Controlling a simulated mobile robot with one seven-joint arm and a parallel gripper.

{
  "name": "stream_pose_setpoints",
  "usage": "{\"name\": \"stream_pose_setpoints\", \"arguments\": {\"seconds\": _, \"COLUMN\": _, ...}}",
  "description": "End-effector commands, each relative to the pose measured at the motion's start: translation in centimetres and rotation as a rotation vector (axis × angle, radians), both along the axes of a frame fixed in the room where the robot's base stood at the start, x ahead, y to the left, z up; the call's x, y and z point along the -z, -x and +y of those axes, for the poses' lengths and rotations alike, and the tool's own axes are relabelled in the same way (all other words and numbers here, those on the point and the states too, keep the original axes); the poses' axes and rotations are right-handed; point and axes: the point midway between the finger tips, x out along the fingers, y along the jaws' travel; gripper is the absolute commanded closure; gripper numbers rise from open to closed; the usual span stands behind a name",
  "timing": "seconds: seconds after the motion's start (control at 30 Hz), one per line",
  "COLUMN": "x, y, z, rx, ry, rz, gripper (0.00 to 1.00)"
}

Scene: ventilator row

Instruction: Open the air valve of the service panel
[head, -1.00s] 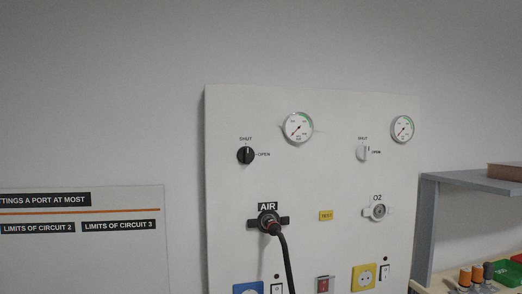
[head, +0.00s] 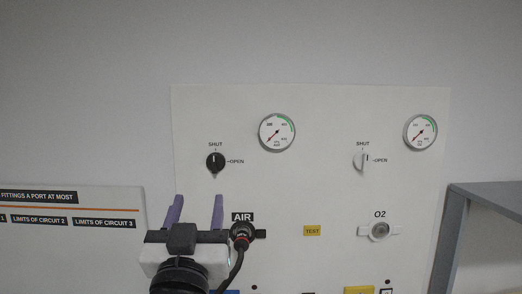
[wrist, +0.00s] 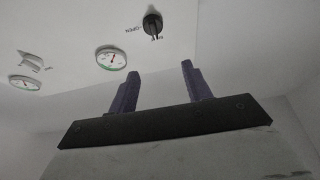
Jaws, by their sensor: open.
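The service panel (head: 300,200) is a white board on the wall. Its air valve is a black knob (head: 215,161) at the upper left, above the AIR port (head: 242,232); its white mark points up at SHUT, with OPEN to the right. My gripper (head: 198,208) is open and empty, its two purple fingers pointing up, below and slightly left of the knob in the picture and apart from it. In the wrist view the panel appears upside down; the black knob (wrist: 152,24) shows beyond the open fingers of my gripper (wrist: 160,72).
A black hose (head: 238,262) hangs from the AIR port beside my gripper. A gauge (head: 277,132) sits right of the black knob. A white knob (head: 362,160), second gauge (head: 420,132) and O2 port (head: 380,230) are farther right. A grey shelf (head: 485,195) stands at the right.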

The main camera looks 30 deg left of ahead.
Motion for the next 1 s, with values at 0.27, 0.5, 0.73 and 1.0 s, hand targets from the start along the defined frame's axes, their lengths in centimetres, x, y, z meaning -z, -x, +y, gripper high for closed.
{"name": "stream_pose_setpoints", "arguments": {"seconds": 0.27, "x": -0.5, "y": -1.7, "z": 0.9, "rx": 0.005, "ry": 0.017, "rz": 0.035, "gripper": 0.51}}
{"name": "stream_pose_setpoints", "arguments": {"seconds": 0.5, "x": -2.6, "y": -5.7, "z": 3.3, "rx": 0.003, "ry": 0.017, "rz": 0.037, "gripper": 0.51}}
{"name": "stream_pose_setpoints", "arguments": {"seconds": 0.73, "x": -4.2, "y": -9.1, "z": 5.4, "rx": 0.003, "ry": 0.015, "rz": 0.035, "gripper": 0.51}}
{"name": "stream_pose_setpoints", "arguments": {"seconds": 1.0, "x": -4.9, "y": -11.1, "z": 6.7, "rx": 0.002, "ry": 0.015, "rz": 0.034, "gripper": 0.51}}
